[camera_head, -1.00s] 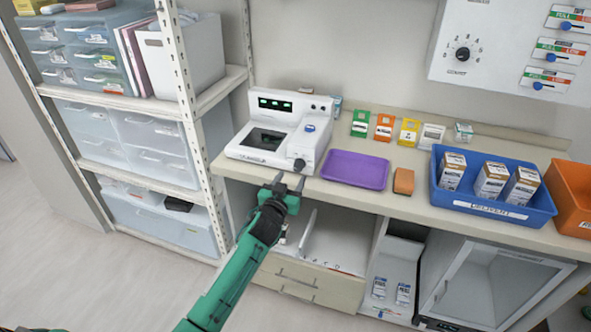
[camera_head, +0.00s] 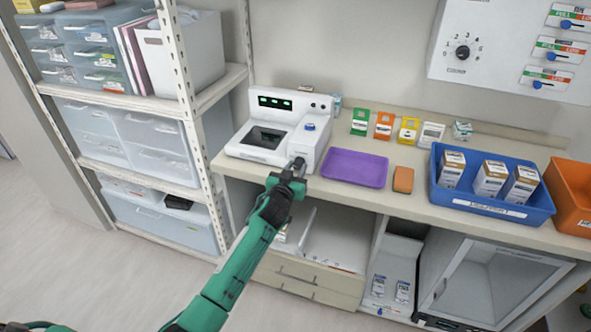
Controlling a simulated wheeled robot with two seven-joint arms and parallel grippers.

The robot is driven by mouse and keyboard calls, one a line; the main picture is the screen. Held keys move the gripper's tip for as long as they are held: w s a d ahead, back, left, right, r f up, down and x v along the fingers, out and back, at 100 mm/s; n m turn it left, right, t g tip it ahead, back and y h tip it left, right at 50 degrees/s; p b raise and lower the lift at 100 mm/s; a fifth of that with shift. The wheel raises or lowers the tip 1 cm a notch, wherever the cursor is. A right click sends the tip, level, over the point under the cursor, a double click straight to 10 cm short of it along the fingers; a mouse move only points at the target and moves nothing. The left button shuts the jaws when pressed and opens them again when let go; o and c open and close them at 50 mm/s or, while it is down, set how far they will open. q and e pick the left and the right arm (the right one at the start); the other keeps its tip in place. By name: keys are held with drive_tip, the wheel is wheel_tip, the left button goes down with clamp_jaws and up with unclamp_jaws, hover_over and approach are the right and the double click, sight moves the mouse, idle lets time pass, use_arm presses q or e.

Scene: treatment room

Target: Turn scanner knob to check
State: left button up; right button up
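The white scanner (camera_head: 262,128) stands on the counter at the back left, with a dark display with green marks, a dark flat window and a blue button on its right part. Its knob is low on the front right corner, largely hidden by my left gripper (camera_head: 296,166). The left gripper's fingertips are up against the scanner front at the knob. The fingers look close together around the knob, but whether they are shut on it is too small to tell. My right gripper is not in view.
A purple tray (camera_head: 354,168) and an orange-brown block (camera_head: 403,180) lie right of the scanner. A blue bin (camera_head: 492,208) holds several boxes. Several coloured cards stand behind. A white shelf post (camera_head: 190,100) rises left of the scanner. Floor at lower left is clear.

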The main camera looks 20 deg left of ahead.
use_arm(q)
drive_tip(key=shift+m, duration=0.3)
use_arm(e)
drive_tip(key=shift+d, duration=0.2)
use_arm(q)
drive_tip(key=shift+m, duration=0.5)
drive_tip(key=m, duration=0.2)
drive_tip(key=shift+d+m, duration=0.1)
drive_tip(key=shift+m, duration=0.2)
drive_tip(key=m, duration=0.2)
drive_tip(key=shift+m, duration=0.4)
drive_tip(key=m, duration=0.3)
drive_tip(key=shift+f+m, duration=0.1)
drive_tip(key=shift+m, duration=0.2)
drive_tip(key=m, duration=0.3)
drive_tip(key=shift+d+f, duration=0.1)
drive_tip(key=shift+m, duration=2.1)
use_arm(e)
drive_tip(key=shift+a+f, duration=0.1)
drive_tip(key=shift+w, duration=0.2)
